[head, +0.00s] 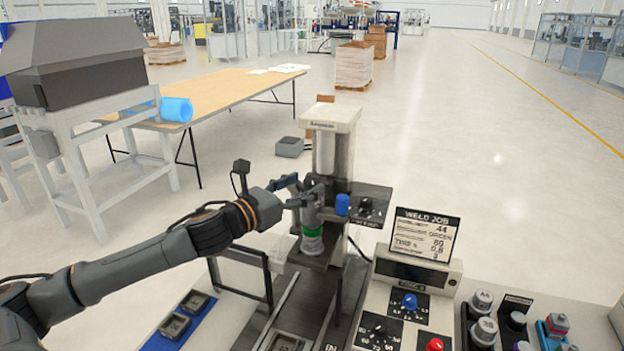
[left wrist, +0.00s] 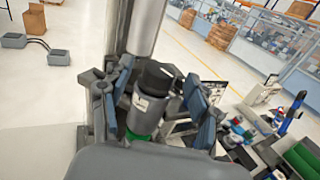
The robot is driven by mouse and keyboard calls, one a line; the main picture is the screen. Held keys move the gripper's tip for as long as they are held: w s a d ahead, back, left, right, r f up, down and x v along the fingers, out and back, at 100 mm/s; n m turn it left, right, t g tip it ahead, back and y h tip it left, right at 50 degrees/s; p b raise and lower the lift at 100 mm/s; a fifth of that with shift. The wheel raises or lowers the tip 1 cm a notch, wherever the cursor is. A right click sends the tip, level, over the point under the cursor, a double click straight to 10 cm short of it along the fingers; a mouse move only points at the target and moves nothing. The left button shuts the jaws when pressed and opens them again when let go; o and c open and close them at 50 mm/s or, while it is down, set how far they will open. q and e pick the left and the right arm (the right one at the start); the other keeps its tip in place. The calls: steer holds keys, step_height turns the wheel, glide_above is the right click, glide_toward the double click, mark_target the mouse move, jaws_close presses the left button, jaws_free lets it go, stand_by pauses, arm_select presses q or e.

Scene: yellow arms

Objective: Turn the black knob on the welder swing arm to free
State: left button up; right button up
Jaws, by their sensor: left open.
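The welder (head: 335,135) stands at the middle of the head view, a pale column with a dark arm and a small black panel. A round black knob (head: 366,204) sits on that panel; its setting is too small to read. My left gripper (head: 308,194) is open, left of the panel, with its fingers around the upper part of a grey cylinder with a green base (head: 312,243). In the left wrist view, a black top with a white mark (left wrist: 157,75) shows above the grey body, between the spread finger pads (left wrist: 160,90). I cannot tell whether this is the panel knob.
A blue knob (head: 342,204) stands between the gripper and the black knob. A control box (head: 408,306) with a blue knob and a red button is at front right, below a weld job sign (head: 423,234). Several capped parts (head: 482,302) crowd the right side.

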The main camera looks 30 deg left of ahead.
mark_target(306, 184)
arm_select(q)
steer(key=shift+w+d+r+p, duration=0.15)
steer(key=shift+w+p, duration=0.4)
steer(key=shift+w, duration=0.55)
steer(key=shift+w+d, duration=0.2)
steer(key=shift+w, duration=0.4)
arm_select(e)
steer(key=shift+w+r, duration=0.55)
steer(key=shift+r, duration=0.35)
arm_select(q)
steer(key=c, duration=1.2)
arm_select(e)
steer(key=shift+a, duration=0.2)
